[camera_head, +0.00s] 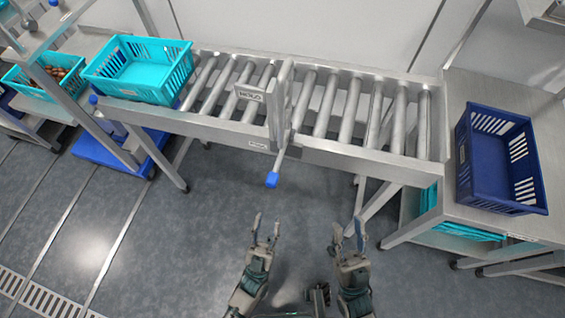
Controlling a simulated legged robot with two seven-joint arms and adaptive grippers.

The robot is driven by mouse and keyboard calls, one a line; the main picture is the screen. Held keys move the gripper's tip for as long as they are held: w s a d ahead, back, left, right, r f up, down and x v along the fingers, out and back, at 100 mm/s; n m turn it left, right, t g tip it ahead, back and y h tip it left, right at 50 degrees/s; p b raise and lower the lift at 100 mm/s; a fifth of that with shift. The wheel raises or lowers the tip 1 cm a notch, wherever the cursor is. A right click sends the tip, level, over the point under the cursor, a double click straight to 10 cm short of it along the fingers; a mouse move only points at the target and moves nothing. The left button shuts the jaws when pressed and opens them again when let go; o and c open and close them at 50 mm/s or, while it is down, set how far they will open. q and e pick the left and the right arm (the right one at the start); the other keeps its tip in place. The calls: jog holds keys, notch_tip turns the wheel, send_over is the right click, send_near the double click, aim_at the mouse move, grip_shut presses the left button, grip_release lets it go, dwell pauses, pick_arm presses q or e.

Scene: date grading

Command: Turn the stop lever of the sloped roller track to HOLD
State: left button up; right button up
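The sloped roller track (350,158) runs across the view from upper left to right. Its stop lever (281,157) is a thin metal rod with a blue end knob (272,180), pointing down toward me from the track's front rail. A small HOLD plate (248,93) is on the gate post above the rollers; a smaller label on the front rail is too small to read. My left gripper (265,230) is open and empty, below the knob and apart from it. My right gripper (348,235) is open and empty, to the right and below the track.
An empty turquoise crate (113,91) sits on the track's left end. Another turquoise crate (22,82) holding brown dates stands further left. A dark blue crate (463,160) is on the right metal table (465,100). The floor (170,240) before the track is clear.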

aim_at(276, 171)
pick_arm(q)
jog(key=x, duration=1.5)
jog(key=shift+w+a+r+b, duration=0.1)
jog(key=shift+w+a+b, duration=0.1)
jog(key=shift+b, duration=0.15)
jog(key=shift+w+d+r, duration=0.2)
jog(key=shift+w+r, duration=0.05)
jog(key=shift+r, duration=0.05)
jog(key=shift+a, duration=0.15)
jog(key=shift+a, duration=0.1)
grip_shut()
